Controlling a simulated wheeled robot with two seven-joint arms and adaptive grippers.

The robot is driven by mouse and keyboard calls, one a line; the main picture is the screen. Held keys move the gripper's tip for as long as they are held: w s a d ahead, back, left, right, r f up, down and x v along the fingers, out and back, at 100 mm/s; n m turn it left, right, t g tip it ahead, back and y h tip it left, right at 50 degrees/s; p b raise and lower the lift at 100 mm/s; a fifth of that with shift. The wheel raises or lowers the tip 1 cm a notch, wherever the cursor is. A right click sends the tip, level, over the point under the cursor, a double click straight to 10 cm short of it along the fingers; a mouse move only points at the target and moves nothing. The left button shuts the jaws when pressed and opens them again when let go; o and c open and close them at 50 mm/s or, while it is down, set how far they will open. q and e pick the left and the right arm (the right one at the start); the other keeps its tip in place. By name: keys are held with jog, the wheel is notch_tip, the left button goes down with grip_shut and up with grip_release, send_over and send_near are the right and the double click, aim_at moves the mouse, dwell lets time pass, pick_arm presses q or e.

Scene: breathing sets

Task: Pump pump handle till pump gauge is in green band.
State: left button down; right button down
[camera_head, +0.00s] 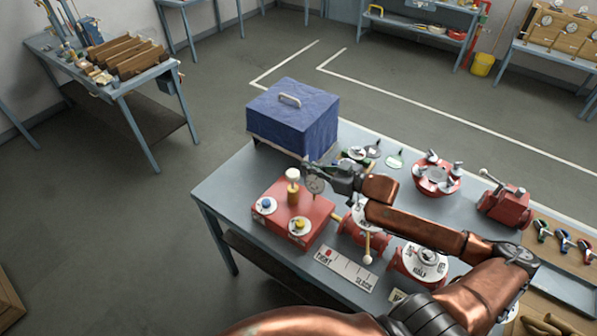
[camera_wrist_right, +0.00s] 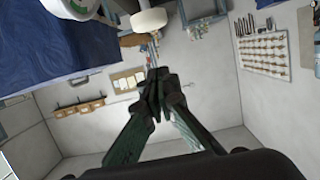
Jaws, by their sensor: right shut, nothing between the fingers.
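The pump appears to be the red box (camera_head: 288,217) on the bench, with a brass post topped by a white handle knob (camera_head: 293,174). The white knob also shows at the top of the right wrist view (camera_wrist_right: 149,20). A round pale gauge (camera_head: 315,185) stands just right of the knob, partly covered by my right gripper; its needle and green band are too small to read. My right gripper (camera_head: 310,172) is shut and empty, beside the knob and close to the gauge. In the wrist view its fingertips (camera_wrist_right: 157,78) meet below the knob, apart from it. My left gripper is out of view.
A blue-covered case (camera_head: 292,120) stands behind the red box. Red valve units (camera_head: 436,175) and a red vise-like device (camera_head: 505,205) are to the right. A TIGHT/SLACK plate (camera_head: 346,268) lies in front.

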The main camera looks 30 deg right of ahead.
aim_at(293, 174)
jog(key=w+a+f+p, duration=0.1)
jog(key=w+f+p, duration=0.1)
jog(key=f, duration=0.3)
jog(key=shift+w+a, duration=0.3)
jog(key=shift+w, duration=0.55)
notch_tip(293, 174, down, 5)
jog(key=shift+s+r+b, duration=0.1)
jog(key=shift+b, duration=0.85)
